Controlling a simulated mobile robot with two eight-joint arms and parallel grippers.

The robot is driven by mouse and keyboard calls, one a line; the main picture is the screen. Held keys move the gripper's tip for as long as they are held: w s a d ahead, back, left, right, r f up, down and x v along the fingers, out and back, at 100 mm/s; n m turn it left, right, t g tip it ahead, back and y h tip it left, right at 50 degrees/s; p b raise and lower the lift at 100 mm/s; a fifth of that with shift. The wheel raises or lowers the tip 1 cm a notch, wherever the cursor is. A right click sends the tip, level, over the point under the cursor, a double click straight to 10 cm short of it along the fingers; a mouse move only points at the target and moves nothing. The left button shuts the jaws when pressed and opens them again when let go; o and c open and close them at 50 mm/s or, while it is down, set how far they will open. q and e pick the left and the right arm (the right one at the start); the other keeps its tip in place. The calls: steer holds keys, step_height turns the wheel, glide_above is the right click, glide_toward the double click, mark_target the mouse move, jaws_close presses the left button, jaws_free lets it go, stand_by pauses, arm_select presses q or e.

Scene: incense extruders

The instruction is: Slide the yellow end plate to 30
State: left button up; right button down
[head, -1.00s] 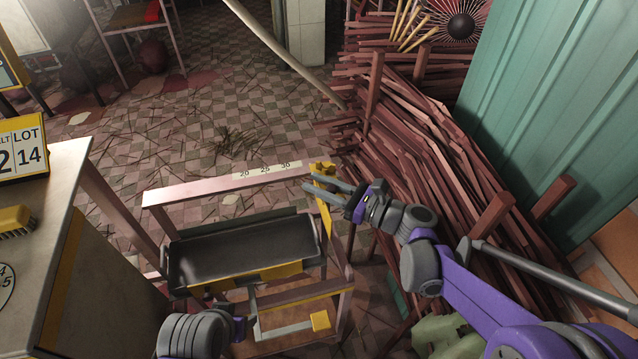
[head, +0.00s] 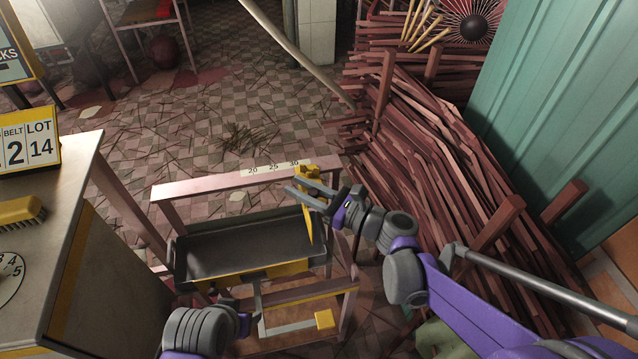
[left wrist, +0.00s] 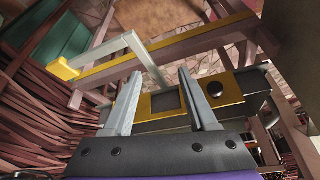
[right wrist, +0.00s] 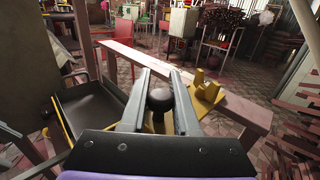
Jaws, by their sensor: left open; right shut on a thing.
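The yellow end plate (head: 308,222) hangs from the rail (head: 220,181) at the right end of the tray. My right gripper (head: 295,187) is at the plate's top. In the right wrist view its fingers are shut on a dark round knob (right wrist: 160,98) beside the yellow clamp (right wrist: 206,90). My left gripper (left wrist: 160,76) is open and empty in front of the tray's yellow front panel (left wrist: 166,103); its fingertips are hard to see in the head view.
The dark tray (head: 225,255) lies under the rail. A pale L-shaped lever with a yellow end (head: 324,319) sits below it. A workbench (head: 62,195) stands at left; stacked reddish sticks (head: 440,160) crowd the right.

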steer(key=c, duration=0.7)
jaws_free()
steer(key=shift+o, duration=0.2)
steer(key=v, duration=1.1)
steer(key=shift+a+f, duration=0.1)
